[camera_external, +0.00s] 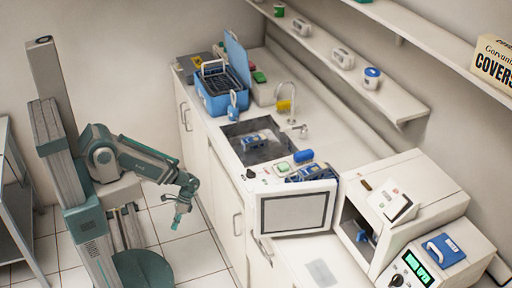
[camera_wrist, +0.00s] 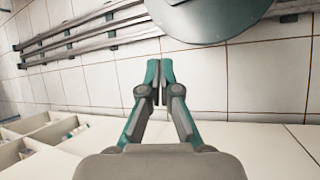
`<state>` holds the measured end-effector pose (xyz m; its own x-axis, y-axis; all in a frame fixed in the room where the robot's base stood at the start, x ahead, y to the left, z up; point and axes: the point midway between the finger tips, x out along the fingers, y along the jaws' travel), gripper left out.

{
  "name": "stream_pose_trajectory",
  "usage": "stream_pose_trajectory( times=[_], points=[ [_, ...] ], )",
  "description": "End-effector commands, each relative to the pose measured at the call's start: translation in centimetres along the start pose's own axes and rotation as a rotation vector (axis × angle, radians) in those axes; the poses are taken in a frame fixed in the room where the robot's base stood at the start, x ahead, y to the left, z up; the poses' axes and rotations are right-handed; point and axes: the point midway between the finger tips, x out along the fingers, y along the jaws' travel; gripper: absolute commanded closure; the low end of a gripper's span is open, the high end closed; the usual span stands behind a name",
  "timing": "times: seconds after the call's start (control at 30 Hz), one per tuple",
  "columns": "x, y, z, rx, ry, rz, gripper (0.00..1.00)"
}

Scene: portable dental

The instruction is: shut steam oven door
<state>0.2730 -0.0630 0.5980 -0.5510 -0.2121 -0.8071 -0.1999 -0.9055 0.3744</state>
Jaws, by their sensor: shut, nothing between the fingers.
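The steam oven (camera_external: 405,195) is a white box on the counter at the right in the external view. Its door (camera_external: 297,210), a white panel with a grey window, stands wide open and sticks out to the left past the counter's front edge. The oven's dark inside shows, with something blue in it. My gripper (camera_external: 180,213) hangs over the floor, left of the door and apart from it. In the wrist view my gripper (camera_wrist: 160,82) is shut and empty, with floor tiles behind it. The oven is not in the wrist view.
A sink (camera_external: 257,141) with a tap, a blue box (camera_external: 215,100) and small items are along the counter. A second device with a green display (camera_external: 416,268) stands at the front right. A wall shelf (camera_external: 350,75) runs above. In the wrist view, open drawers (camera_wrist: 40,140) show at the lower left.

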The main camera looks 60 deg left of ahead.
Motion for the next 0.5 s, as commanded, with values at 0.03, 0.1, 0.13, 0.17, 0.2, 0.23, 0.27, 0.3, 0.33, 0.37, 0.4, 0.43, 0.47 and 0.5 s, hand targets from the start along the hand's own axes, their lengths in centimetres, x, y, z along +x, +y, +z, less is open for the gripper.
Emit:
stream_pose_trajectory(
  times=[0.03,0.1,0.13,0.17,0.2,0.23,0.27,0.3,0.33,0.37,0.4,0.43,0.47,0.5],
  points=[
    [-1.3,1.2,-0.8,0.066,0.014,0.03,1.0],
    [-3.1,3.2,-1.9,0.177,0.036,0.082,1.0],
    [-4.1,4.2,-2.4,0.234,0.049,0.108,1.0],
    [-5.1,5.3,-2.9,0.296,0.065,0.136,1.0],
    [-6.6,6.9,-3.6,0.389,0.088,0.175,1.0],
    [-7.9,8.2,-4.1,0.463,0.108,0.205,1.0],
    [-9.1,9.6,-4.5,0.54,0.13,0.234,1.0],
    [-10.8,11.4,-5.0,0.644,0.162,0.273,1.0],
    [-12.1,12.7,-5.3,0.723,0.186,0.3,1.0],
    [-13.4,14.1,-5.5,0.802,0.213,0.328,1.0],
    [-15.2,15.8,-5.8,0.905,0.249,0.362,1.0],
    [-16.4,17.1,-5.9,0.982,0.277,0.385,1.0],
    [-17.7,18.3,-5.9,1.058,0.306,0.409,1.0],
    [-19.4,20.0,-5.9,1.159,0.347,0.438,1.0]
  ],
)
